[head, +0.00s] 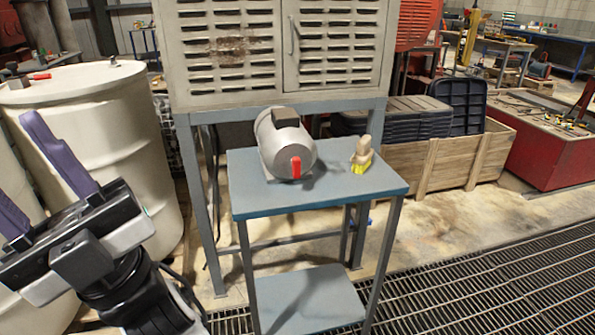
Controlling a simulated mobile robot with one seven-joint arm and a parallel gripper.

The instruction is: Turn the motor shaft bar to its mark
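The motor (284,144) is a grey cylinder with a dark box on top. It lies on a blue-grey table (262,203). A red bar (295,167) stands roughly upright on its near end face. I cannot make out a mark on the motor. My gripper (24,165) is at the left edge, well to the left of the table and apart from the motor. Its two purple fingers are spread wide with nothing between them.
A brush with pale handle and yellow bristles (361,155) stands on the table, right of the motor. White drums (105,110) stand behind my arm. A louvred cabinet (275,50) rises behind the table. A wooden crate (455,162) is at right. Grating floor (480,285) lies in front.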

